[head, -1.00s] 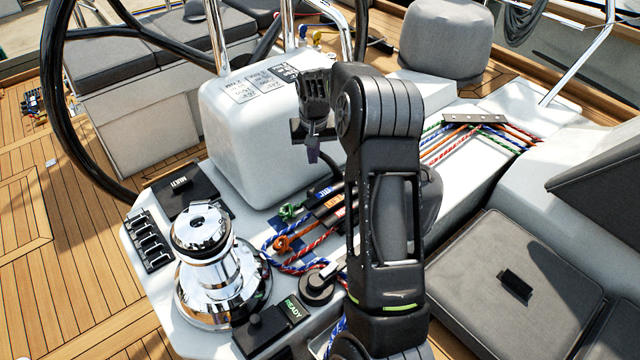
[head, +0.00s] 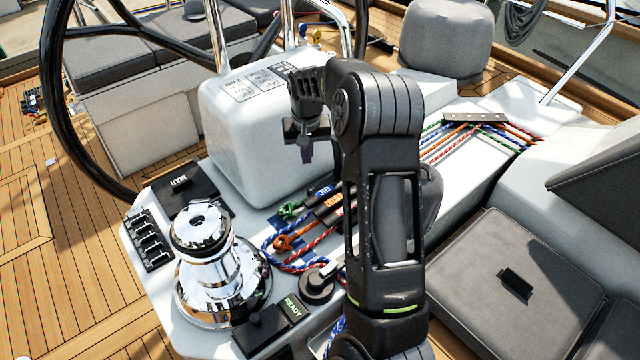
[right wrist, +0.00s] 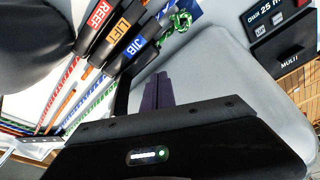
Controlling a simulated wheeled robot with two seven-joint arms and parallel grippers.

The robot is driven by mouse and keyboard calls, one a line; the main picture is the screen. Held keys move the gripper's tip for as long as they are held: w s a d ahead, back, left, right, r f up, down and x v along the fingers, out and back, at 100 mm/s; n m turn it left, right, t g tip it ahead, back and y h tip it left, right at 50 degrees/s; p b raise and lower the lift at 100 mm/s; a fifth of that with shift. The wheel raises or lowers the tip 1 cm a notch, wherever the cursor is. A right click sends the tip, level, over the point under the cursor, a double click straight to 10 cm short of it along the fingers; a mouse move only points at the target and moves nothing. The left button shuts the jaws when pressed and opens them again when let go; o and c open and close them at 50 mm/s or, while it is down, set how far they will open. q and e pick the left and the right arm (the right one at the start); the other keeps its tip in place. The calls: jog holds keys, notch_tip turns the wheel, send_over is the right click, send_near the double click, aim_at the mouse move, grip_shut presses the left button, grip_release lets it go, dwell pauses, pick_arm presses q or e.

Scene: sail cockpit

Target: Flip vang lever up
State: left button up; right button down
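A row of clutch levers sits on the white cockpit console. In the head view the blue-labelled JIB lever (head: 322,192) and the orange LIFT lever (head: 331,203) show left of my arm. The right wrist view shows the JIB (right wrist: 137,45), LIFT (right wrist: 121,31) and red REEF (right wrist: 99,16) levers lying side by side. A dark unlabelled bar (right wrist: 121,98) stands beside JIB; I cannot tell whether it is the vang lever, as no VANG label is readable. My right gripper (head: 305,155) hangs above the row; its purple fingers are close together and appear empty. My left gripper is out of view.
A chrome winch (head: 211,265) stands at the console's front left, with a MULTI display (head: 185,190) behind it. A white instrument pod (head: 240,115) rises close left of my right gripper. The black steering wheel (head: 52,100) is at far left. Coloured ropes (head: 450,142) run back right.

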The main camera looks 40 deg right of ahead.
jog(key=shift+a, duration=0.2)
notch_tip(320, 180, up, 6)
jog(key=p, duration=0.3)
jog(key=shift+p, duration=0.35)
dwell(0.6)
